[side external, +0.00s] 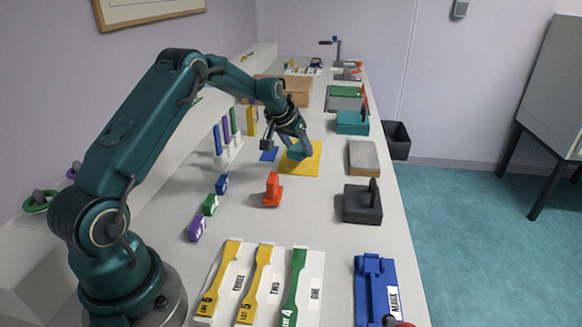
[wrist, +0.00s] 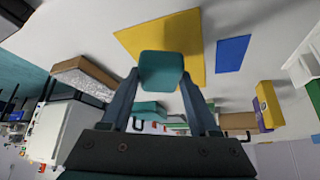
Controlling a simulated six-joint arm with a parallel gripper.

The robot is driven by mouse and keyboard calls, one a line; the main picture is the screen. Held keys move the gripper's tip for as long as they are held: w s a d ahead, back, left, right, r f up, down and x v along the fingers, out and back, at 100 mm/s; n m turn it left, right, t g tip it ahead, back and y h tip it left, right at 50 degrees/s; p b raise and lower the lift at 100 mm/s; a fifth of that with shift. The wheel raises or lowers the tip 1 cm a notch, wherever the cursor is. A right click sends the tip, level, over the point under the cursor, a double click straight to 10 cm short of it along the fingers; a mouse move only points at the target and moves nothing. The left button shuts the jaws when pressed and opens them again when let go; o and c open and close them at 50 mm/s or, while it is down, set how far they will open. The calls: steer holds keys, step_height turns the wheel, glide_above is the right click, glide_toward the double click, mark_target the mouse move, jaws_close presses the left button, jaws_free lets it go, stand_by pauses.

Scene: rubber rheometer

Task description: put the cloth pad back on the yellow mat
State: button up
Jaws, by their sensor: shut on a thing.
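The cloth pad (side external: 297,153) is a small teal block-like piece. My gripper (side external: 300,147) is shut on it, pointing downward over the yellow mat (side external: 299,170). In the wrist view the pad (wrist: 161,66) sits between the two fingertips (wrist: 160,80), and the yellow mat (wrist: 190,40) shows behind it. The pad overlaps the mat in both views; it looks a little above it, but I cannot tell the gap exactly. The pad hides part of the mat.
A blue mat (side external: 268,156) lies left of the yellow one. A red-orange stamp-like block (side external: 273,190) stands in front. A tan-grey block (side external: 363,158) and a dark handled block (side external: 362,204) stand right. A white rack (side external: 229,152) with upright coloured pieces stands left.

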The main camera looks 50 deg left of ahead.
mark_target(297, 157)
steer(key=shift+f, duration=1.55)
steer(key=shift+f, duration=0.1)
steer(key=o, duration=1.3)
